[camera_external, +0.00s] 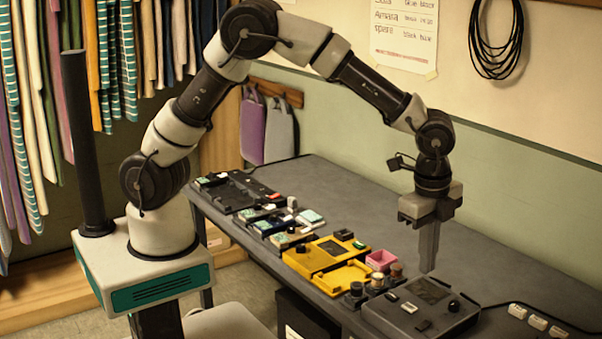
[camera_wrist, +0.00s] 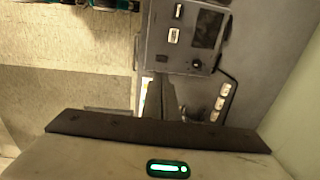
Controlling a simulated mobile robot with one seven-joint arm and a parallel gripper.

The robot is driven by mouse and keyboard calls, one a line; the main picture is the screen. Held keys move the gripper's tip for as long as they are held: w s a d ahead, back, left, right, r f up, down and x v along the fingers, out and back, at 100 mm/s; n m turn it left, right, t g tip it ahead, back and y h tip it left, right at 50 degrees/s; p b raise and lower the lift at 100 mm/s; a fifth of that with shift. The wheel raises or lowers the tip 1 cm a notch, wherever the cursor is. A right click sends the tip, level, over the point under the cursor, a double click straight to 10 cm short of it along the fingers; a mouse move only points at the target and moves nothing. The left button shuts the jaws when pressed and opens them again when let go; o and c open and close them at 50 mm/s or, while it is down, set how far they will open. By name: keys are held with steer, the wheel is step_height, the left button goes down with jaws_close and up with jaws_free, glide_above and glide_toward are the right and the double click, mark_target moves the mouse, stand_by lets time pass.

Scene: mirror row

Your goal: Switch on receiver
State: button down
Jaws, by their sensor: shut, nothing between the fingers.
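A dark grey box with a dark screen, which looks like the receiver (camera_external: 385,318), sits at the near right end of the table. It also shows at the top of the wrist view (camera_wrist: 156,50). Its top has a dark screen (camera_external: 428,290), a small white piece (camera_external: 409,307), a dark switch-like piece and black knobs (camera_external: 454,306). In the wrist view the white piece (camera_wrist: 173,36) lies left of the screen (camera_wrist: 207,28). My gripper (camera_external: 428,268) is shut and empty, pointing down. In the external view it appears above and behind the box, apart from it.
A yellow device (camera_external: 313,258) with a yellow tray, a pink box (camera_external: 380,260) and several small round jars stand left of the grey box. More small devices line the table's left part. A cable runs to white sockets (camera_external: 538,322). The table's back strip (camera_external: 350,195) is clear.

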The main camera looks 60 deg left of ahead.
steer(key=shift+f, duration=0.1)
steer(key=b, duration=0.2)
glide_toward(427, 321)
steer(key=shift+t, duration=0.4)
step_height(427, 321, down, 6)
steer(key=shift+f, duration=0.25)
stand_by(0.3)
steer(key=shift+w+f, duration=0.1)
